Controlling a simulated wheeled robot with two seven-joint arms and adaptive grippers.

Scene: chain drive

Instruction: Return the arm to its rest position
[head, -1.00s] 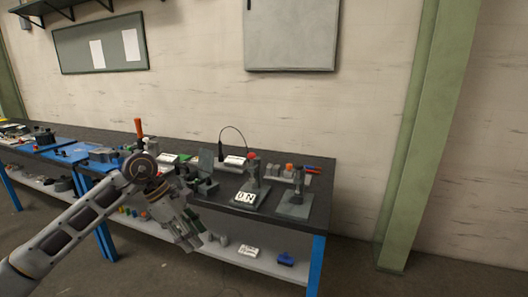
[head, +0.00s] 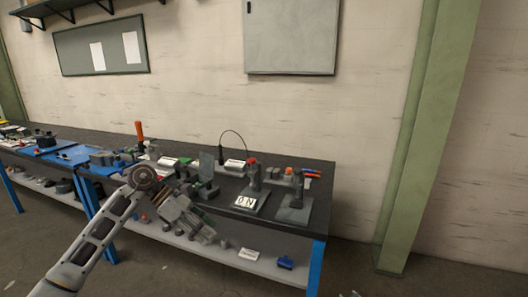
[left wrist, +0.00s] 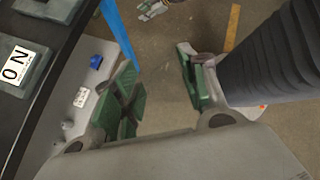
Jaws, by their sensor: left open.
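My left gripper (head: 210,237) is in front of the workbench's front edge in the head view, at about the height between the bench top and the lower shelf. In the left wrist view its two green-padded fingers (left wrist: 160,95) stand wide apart with nothing between them. The floor shows beyond the fingers. The left arm comes in from the bottom left of the head view. My right gripper does not show clearly in any view.
The dark workbench top (head: 275,213) carries two small stands, a white card (head: 247,202) and an orange-handled tool (head: 140,131). The lower shelf (head: 220,255) holds a blue item (head: 285,262). A green post (head: 415,150) stands right of the bench; the floor beside it is open.

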